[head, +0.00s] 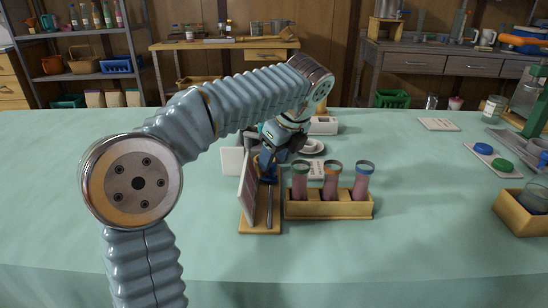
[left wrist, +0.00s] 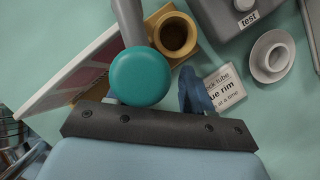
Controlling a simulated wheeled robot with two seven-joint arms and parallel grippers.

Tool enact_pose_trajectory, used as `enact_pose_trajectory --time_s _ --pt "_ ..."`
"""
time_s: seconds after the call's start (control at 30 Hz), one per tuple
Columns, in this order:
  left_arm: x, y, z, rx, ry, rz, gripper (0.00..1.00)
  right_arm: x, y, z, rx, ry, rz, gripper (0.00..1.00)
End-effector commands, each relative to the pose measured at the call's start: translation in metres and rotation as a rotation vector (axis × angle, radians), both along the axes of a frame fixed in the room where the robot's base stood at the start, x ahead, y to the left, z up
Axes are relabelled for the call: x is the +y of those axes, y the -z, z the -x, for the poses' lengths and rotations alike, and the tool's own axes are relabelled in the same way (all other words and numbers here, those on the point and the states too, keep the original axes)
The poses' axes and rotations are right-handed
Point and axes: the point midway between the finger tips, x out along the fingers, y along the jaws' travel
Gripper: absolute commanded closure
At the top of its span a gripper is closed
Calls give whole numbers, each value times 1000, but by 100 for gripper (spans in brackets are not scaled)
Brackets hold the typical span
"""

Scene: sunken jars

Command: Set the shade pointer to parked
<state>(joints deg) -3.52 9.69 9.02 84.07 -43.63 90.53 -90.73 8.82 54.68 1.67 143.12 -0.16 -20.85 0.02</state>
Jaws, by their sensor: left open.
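A shade stand with a wooden base (head: 259,229) and an upright pinkish panel (head: 246,192) stands at the middle of the table. A slim grey bar (head: 269,208) runs along the base beside the panel; it may be the shade pointer, but I cannot read any marking. My left gripper (head: 268,170) is over the far part of the base, open. In the left wrist view one blue finger (left wrist: 195,93) shows; the other seems hidden behind a teal round knob (left wrist: 139,76) on a grey rod. The panel (left wrist: 85,72) lies left of that knob. My right gripper is out of view.
A wooden rack (head: 330,207) with three tubes stands close to the right of the stand. The front table is clear.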

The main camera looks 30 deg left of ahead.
Motion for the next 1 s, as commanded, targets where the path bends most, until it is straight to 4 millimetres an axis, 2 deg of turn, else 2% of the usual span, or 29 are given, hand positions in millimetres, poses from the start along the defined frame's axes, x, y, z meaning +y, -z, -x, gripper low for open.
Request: enact_pose_trajectory --time_s 0.3,0.5,0.7,1.0 --pt "-29 -73 6 -3 2 1 49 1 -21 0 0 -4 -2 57" --pt "-42 -107 9 -3 2 0 49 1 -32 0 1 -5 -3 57" --pt "-47 -118 11 -1 0 0 49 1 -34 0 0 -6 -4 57" --pt "-47 -118 11 -1 0 0 49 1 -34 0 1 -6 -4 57"
